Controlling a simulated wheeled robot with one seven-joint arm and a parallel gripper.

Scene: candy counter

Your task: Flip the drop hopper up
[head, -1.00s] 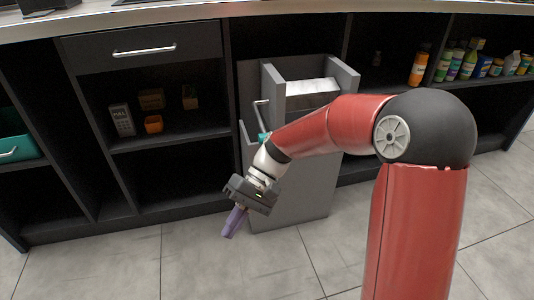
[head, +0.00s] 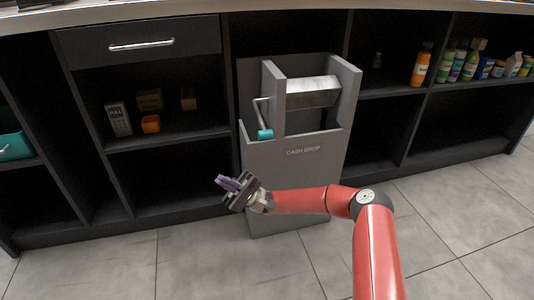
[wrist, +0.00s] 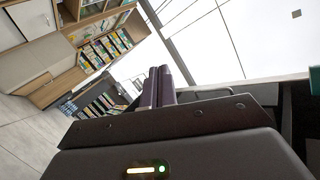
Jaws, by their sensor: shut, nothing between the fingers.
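The grey cash drop box (head: 295,185) stands in front of the dark shelving. A pale metallic hopper (head: 312,92) sits between its two upper side walls. A bent lever arm (head: 262,110) with a teal grip (head: 265,134) hangs down at the box's left side. My gripper (head: 226,183) is in front of the box's lower left edge, left of and below the teal grip and apart from it. Its purple fingers are shut and empty, pointing left and slightly up. In the wrist view the closed fingers (wrist: 158,88) show with nothing between them. A teal patch shows at that view's right edge.
A drawer (head: 142,47) and open shelves with small items (head: 150,123) are at the left. Bottles and cartons (head: 470,65) stand on the right shelf. The tiled floor (head: 160,260) in front is clear.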

